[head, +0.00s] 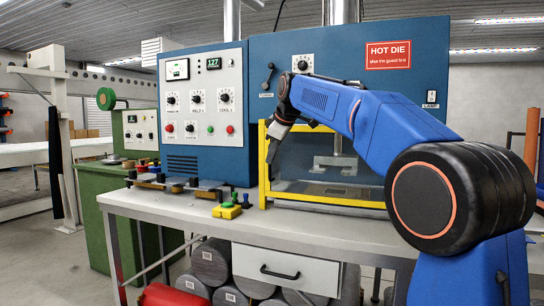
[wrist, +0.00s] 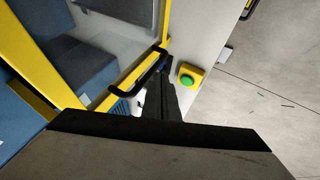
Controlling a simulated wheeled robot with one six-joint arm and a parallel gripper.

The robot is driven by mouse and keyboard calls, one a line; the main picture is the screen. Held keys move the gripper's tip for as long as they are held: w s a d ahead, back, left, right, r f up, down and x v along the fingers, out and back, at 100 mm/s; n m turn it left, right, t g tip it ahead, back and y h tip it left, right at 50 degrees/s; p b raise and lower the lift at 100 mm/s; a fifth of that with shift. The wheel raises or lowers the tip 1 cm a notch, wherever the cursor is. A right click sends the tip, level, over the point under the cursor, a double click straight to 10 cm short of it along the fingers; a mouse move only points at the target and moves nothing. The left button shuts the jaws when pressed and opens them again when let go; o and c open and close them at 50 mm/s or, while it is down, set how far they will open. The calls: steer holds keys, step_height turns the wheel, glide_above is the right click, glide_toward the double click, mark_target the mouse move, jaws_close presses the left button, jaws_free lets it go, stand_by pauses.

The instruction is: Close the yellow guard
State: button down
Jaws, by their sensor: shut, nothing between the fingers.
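The yellow guard (head: 263,170), a yellow frame with a clear panel, stands at the front of the blue machine's work opening. Its yellow bars (wrist: 130,75) and a black handle (wrist: 113,103) show in the wrist view. My gripper (head: 270,176) points down at the guard's left side. In the wrist view my gripper (wrist: 160,68) is shut, its dark fingers beside the handle near its upper end. I cannot tell whether they touch it. My arm hides the guard's upper right part, and I cannot tell whether the guard is fully closed.
A yellow box with a green button (wrist: 188,77) sits on the grey bench (head: 180,205), close to the fingers. Small tools and blocks (head: 175,183) lie on the bench's left part. A red "HOT DIE" sign (head: 388,55) is on the machine. Grey cylinders (head: 210,262) lie beneath.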

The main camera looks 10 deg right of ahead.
steer(key=s+r, duration=0.8)
steer(key=s, duration=0.1)
steer(key=s+d+f+m, duration=0.3)
steer(key=s+f+m, duration=0.1)
steer(key=s+f, duration=1)
steer(key=s+d+f+m+g+h, duration=0.1)
steer(key=s+d+f+m, duration=0.2)
steer(key=s+f, duration=1)
steer(key=s+d+f+m+g+h, duration=0.1)
steer(key=s+d+f+m, duration=0.3)
steer(key=s+f, duration=1)
step_height(320, 180, down, 4)
steer(key=shift+s+r+m, duration=0.1)
steer(key=shift+s+m, duration=0.25)
steer(key=shift+m, duration=0.15)
